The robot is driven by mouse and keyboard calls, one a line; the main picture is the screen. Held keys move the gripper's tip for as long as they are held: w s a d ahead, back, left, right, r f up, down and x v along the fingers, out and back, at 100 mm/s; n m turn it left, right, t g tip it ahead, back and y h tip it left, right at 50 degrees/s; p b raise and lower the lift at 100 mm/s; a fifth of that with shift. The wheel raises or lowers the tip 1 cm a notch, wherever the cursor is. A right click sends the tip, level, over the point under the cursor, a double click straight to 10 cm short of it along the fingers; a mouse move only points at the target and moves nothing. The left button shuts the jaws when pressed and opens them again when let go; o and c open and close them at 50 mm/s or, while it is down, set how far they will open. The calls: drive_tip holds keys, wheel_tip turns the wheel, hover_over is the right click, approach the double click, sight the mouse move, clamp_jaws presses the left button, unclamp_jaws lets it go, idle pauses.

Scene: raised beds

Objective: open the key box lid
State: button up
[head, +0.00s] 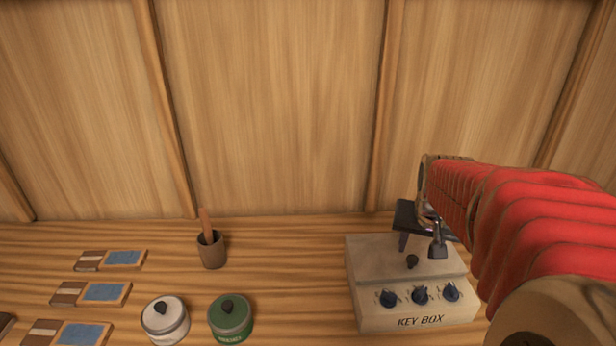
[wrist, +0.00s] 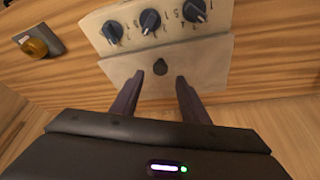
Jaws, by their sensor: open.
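The key box (head: 362,318) is a pale box on the wooden bench at the right of the head view, with three dark dials on its sloped front. Its lid (head: 375,258) lies flat and closed on top and bears a small dark knob (head: 412,262). My gripper (head: 420,246) is above the rear of the lid, jaws open. In the wrist view the box (wrist: 110,20) appears upside down, and the lid knob (wrist: 160,67) lies between the two open fingertips (wrist: 160,80), with a gap on each side. I cannot tell whether the fingertips touch the lid.
A white lidded pot (head: 165,322) and a green one (head: 231,320) stand left of the box. A brown cup (head: 211,250) holds a stick. Several flat brown-and-blue packets (head: 105,292) lie at far left. A plank wall (head: 270,110) closes off the back.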

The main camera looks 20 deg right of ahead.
sight(413, 258)
drive_tip(key=shift+x, duration=2.45)
drive_tip(key=shift+c, duration=0.2)
clamp_jaws()
